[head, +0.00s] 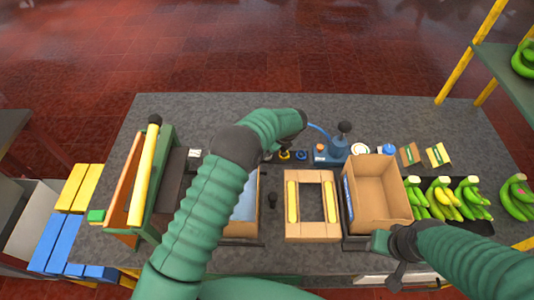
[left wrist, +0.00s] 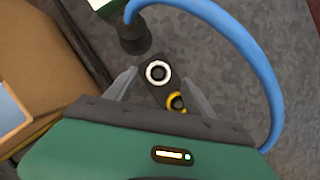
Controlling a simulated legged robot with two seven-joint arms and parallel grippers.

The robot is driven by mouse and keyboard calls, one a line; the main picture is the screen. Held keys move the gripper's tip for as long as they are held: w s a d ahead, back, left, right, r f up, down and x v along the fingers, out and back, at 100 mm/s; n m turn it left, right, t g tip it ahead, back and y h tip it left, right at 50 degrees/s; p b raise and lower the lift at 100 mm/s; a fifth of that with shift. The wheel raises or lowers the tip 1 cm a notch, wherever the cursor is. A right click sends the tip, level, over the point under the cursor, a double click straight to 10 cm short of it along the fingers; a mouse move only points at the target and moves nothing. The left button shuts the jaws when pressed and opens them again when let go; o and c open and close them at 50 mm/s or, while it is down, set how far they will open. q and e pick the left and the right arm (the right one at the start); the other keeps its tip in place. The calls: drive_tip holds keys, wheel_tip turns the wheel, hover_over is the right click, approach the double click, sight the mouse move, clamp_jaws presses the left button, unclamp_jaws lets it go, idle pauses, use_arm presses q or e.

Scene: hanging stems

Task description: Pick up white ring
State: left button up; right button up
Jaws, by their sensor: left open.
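The white ring (left wrist: 158,72) lies around a dark peg on a narrow dark strip in the left wrist view. A yellow ring (left wrist: 177,104) is around another peg on the same strip, nearer my palm. My left gripper (left wrist: 160,76) is open, with one finger on each side of the strip and the white ring showing between the fingertips. No contact is visible. In the head view my left forearm covers the white ring; the yellow ring (head: 284,154) and a blue ring (head: 301,155) show beside my wrist. My right gripper (head: 394,258) is at the front right, its jaw opening unclear.
A blue hose (left wrist: 262,75) curves close around the right side of my left gripper. It runs to a blue device (head: 335,150). An open cardboard box (head: 375,222), a cardboard frame (head: 313,231) and bananas (head: 441,197) stand to the right on the grey table.

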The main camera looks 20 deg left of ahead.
use_arm(q)
drive_tip(key=x, duration=0.2)
drive_tip(key=shift+s+a+f, duration=0.15)
drive_tip(key=shift+a+f, duration=0.05)
drive_tip(key=shift+f, duration=0.3)
drive_tip(key=shift+d+f, duration=0.1)
clamp_jaws()
